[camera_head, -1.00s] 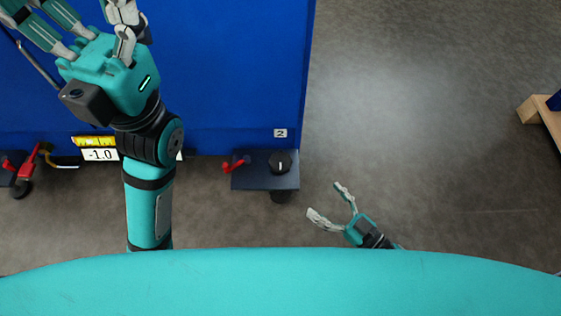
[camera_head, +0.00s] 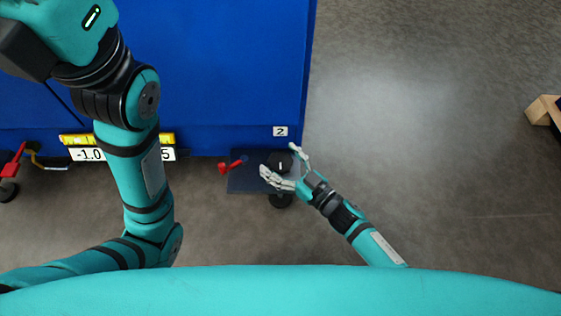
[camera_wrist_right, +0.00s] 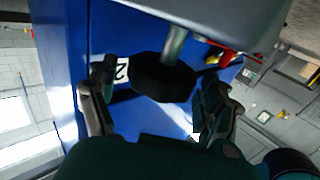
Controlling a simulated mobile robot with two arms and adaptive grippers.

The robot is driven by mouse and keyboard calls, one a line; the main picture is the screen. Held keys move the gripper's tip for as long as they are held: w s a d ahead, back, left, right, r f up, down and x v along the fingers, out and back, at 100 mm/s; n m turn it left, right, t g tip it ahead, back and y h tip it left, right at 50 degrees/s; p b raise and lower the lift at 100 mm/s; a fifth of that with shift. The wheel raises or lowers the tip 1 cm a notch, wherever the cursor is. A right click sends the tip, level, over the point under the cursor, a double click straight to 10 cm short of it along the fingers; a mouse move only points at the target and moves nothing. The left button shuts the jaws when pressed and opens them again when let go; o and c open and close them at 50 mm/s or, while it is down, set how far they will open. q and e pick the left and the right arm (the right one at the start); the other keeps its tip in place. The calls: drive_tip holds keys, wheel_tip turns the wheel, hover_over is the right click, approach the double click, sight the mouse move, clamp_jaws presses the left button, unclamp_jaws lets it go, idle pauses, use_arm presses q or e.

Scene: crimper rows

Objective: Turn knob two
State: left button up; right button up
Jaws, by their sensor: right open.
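Knob two (camera_head: 281,165) is a black knob with a white mark on a dark plate under the blue cabinet. The label "2" (camera_head: 280,131) is on the cabinet just above it. My right gripper (camera_head: 281,159) is open, with one finger on each side of the knob. In the right wrist view the black many-sided knob (camera_wrist_right: 163,79) sits between the spread fingers (camera_wrist_right: 152,100), with gaps showing on both sides. My left gripper's teal body (camera_head: 62,28) is at the upper left over the cabinet; its fingers are out of frame.
A red lever (camera_head: 232,166) is close left of the knob on the same plate (camera_head: 243,184). Another red lever (camera_head: 14,165) is at the far left. A yellow scale strip (camera_head: 75,140) runs along the cabinet edge.

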drive_tip(key=shift+w+a, duration=0.1)
drive_tip(key=shift+a, duration=0.05)
drive_tip(key=shift+c, duration=0.3)
drive_tip(key=c, duration=1.1)
drive_tip(key=shift+r+n+g+y+p, duration=0.1)
drive_tip(key=shift+n+g+y+p, duration=0.2)
drive_tip(key=shift+g, duration=0.1)
